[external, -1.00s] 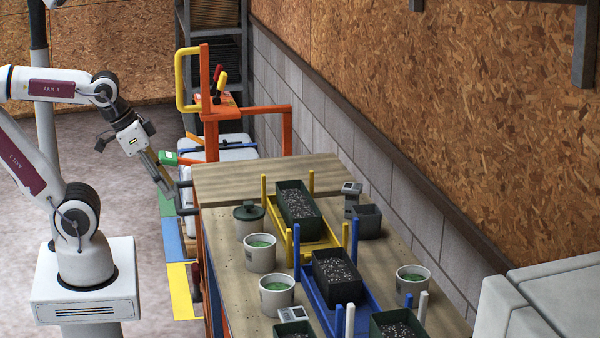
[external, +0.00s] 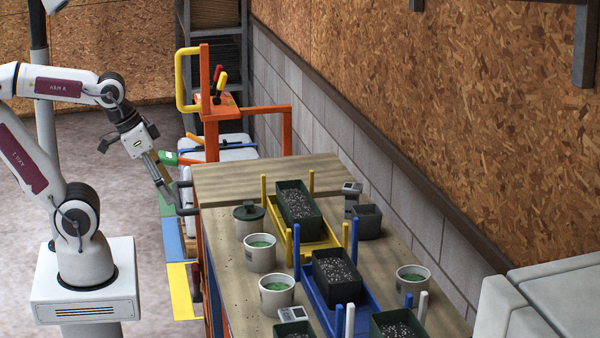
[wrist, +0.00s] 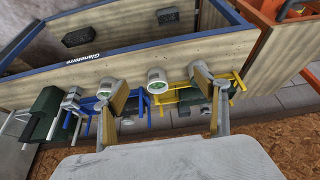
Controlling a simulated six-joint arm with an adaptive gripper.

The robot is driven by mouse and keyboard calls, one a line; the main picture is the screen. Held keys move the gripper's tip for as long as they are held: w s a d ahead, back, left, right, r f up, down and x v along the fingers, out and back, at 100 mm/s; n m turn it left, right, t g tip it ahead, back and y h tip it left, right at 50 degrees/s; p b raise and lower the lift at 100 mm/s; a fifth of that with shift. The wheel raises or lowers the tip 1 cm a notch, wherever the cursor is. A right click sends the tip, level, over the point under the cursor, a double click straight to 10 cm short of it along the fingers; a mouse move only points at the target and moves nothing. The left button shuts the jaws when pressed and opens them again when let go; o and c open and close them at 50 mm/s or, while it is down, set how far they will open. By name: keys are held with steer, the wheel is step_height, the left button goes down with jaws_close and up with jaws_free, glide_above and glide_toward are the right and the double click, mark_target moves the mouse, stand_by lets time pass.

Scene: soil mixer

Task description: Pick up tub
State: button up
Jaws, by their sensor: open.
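Several white round tubs with green contents stand on the wooden bench: one at the middle (external: 260,253), one nearer the camera (external: 278,294) and one at the right (external: 411,280). In the wrist view, one white tub (wrist: 157,80) shows between my fingers and another (wrist: 110,86) beside the left finger. My gripper (external: 165,190) is off the bench's left edge, apart from all the tubs. Its fingers, with tan pads, are spread and empty in the wrist view (wrist: 163,88). A grey-green lidded pot (external: 249,222) stands behind the middle tub.
A yellow rack (external: 318,243) and a blue rack (external: 365,300) hold dark soil trays. Their upright posts rise beside the tubs. The bench's far end (external: 250,178) is bare. An orange frame (external: 286,130) stands behind it, and a block wall runs along the right.

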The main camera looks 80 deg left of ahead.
steer(key=f, duration=0.1)
steer(key=m+g+h, duration=0.2)
steer(key=m+h, duration=0.1)
steer(key=m, duration=0.4)
glide_toward(260, 253)
steer(key=a, duration=0.2)
steer(key=a+f, duration=0.1)
steer(key=shift+w+a, duration=0.15)
steer(key=shift+w, duration=0.2)
steer(key=shift+w+m, duration=0.3)
steer(key=shift+m, duration=0.8)
steer(key=shift+x, duration=1.25)
steer(key=shift+f, duration=0.1)
